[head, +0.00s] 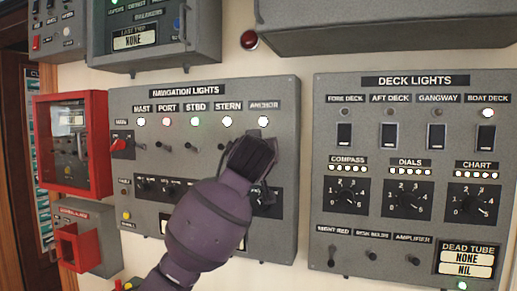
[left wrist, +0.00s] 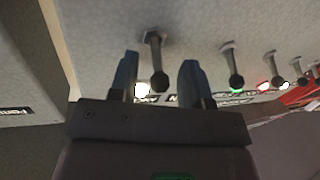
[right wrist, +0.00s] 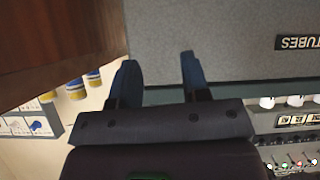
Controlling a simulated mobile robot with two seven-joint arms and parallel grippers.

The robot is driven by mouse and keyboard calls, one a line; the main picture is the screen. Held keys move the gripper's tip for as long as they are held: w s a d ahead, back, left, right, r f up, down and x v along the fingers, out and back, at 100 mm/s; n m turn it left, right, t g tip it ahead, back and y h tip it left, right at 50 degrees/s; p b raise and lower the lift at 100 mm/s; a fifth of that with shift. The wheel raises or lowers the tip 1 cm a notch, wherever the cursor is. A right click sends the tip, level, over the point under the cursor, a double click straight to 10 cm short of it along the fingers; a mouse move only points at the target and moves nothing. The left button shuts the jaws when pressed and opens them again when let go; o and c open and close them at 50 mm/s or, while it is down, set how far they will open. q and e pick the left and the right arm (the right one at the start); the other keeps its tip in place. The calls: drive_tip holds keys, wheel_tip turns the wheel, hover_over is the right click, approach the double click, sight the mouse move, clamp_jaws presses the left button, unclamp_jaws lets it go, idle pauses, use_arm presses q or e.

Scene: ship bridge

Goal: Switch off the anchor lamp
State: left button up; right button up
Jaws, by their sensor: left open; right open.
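The navigation lights panel (head: 280,94) is in the head view. Its anchor lamp (head: 263,122) at the right end of the row is lit white. My left gripper (head: 262,143) is just below that lamp and hides the anchor switch there. In the left wrist view, a small toggle lever (left wrist: 157,65), seemingly the anchor switch, stands between the open fingers of my left gripper (left wrist: 160,80), with the lit lamp (left wrist: 142,90) beyond it. I cannot tell whether the fingers touch the lever. My right gripper (right wrist: 155,82) is open and empty in the right wrist view.
The other navigation lamps, such as the stern lamp (head: 227,122), are lit, with levers below. The deck lights panel (head: 415,97) is close to the right. A red box (head: 70,100) juts out at left. The right gripper faces a grey box (right wrist: 230,35).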

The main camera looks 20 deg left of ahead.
use_arm(q)
clamp_jaws()
drive_tip(key=f+t+b, duration=0.1)
drive_tip(key=b, duration=0.2)
drive_tip(key=shift+f+y, duration=0.15)
drive_tip(key=shift+y, duration=0.15)
wheel_tip(320, 180, down, 2)
drive_tip(key=n+t+y+b, duration=0.1)
drive_tip(key=t+b, duration=0.2)
drive_tip(key=b, duration=0.2)
drive_tip(key=n+t+y+b, duration=0.2)
drive_tip(key=t+b, duration=0.1)
drive_tip(key=b, duration=0.2)
use_arm(e)
wheel_tip(320, 180, down, 12)
drive_tip(key=shift+w+a+f+g, duration=0.15)
drive_tip(key=shift+w+a+g, duration=0.15)
drive_tip(key=shift+w, duration=0.1)
drive_tip(key=shift+s+f, duration=0.1)
drive_tip(key=shift+s, duration=0.1)
use_arm(q)
unclamp_jaws()
use_arm(e)
drive_tip(key=shift+s+f, duration=0.1)
drive_tip(key=shift+s, duration=0.05)
